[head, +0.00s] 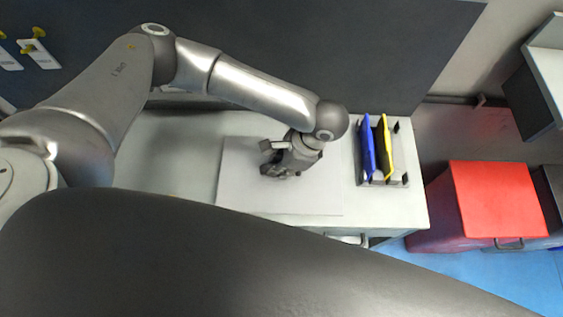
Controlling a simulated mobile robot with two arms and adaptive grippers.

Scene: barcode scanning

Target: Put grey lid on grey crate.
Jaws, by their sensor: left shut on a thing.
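My left gripper (279,169) is low over a flat light-grey panel (239,187) on the white table. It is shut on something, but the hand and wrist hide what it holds. A small light-grey edge shows beside the fingers. I cannot tell whether the panel is the grey lid or a mat, or whether the gripper touches it. No grey crate can be made out for certain; a dark grey crate (550,187) is partly in view at the right edge. My right gripper is not in view.
A rack (398,181) on the table's right end holds a blue lid (368,148) and a yellow lid (383,148) upright. A red-topped crate (494,195) stands right of the table (165,165). The table's left part is clear. A dark curved shape fills the foreground.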

